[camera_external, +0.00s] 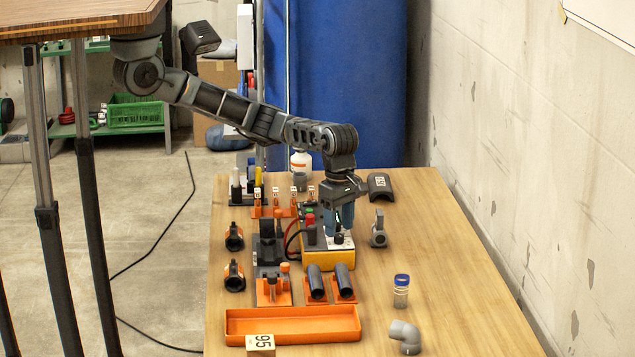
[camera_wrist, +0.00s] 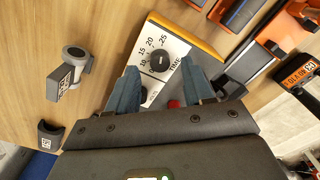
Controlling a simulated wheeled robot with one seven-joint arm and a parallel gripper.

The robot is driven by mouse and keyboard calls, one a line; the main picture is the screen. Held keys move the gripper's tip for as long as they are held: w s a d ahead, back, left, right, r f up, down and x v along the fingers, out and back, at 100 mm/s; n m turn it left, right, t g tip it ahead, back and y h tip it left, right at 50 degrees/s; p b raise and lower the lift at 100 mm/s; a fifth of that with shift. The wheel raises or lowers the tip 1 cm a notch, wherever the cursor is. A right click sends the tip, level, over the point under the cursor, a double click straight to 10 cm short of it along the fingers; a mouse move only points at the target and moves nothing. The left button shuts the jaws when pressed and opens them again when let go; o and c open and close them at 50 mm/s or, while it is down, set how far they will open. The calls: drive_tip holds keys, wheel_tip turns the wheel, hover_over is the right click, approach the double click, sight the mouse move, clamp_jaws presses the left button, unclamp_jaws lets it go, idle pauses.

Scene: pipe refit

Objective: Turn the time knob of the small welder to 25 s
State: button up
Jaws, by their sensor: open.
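The small welder (camera_external: 315,260) is a yellow-orange box with a light top panel, standing on the wooden table. In the wrist view its white panel (camera_wrist: 178,47) carries a round black time knob (camera_wrist: 163,63), with printed numbers up to 25 and the word TIME beside it. A short pale mark shows on the knob; I cannot tell exactly which number it points to. My gripper (camera_external: 340,215) points down over the welder. In the wrist view its two blue fingers (camera_wrist: 160,88) are apart and empty, with the knob just beyond their tips, roughly between them.
A grey clamp-like part (camera_external: 379,230) stands right of the welder. Black pipes in orange holders (camera_external: 330,285) lie in front of it, with an orange tray (camera_external: 290,325) nearer. A blue-capped jar (camera_external: 401,290) and grey elbow (camera_external: 405,335) stand front right. The table's right strip is mostly clear.

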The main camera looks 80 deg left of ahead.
sight(339, 235)
drive_tip(key=shift+r, duration=2.75)
drive_tip(key=shift+r+n+p, duration=0.35)
drive_tip(key=shift+n+p, duration=0.55)
drive_tip(key=shift+p, duration=0.05)
drive_tip(key=n+p, duration=0.8)
drive_tip(key=n, duration=0.2)
drive_tip(key=shift+f+n+p, duration=0.2)
drive_tip(key=shift+n+p, duration=0.2)
drive_tip(key=shift+n, duration=0.7)
drive_tip(key=shift+f, duration=0.25)
wheel_tip(339, 235, down, 8)
drive_tip(key=shift+r+p, duration=0.25)
drive_tip(key=shift+p, duration=0.25)
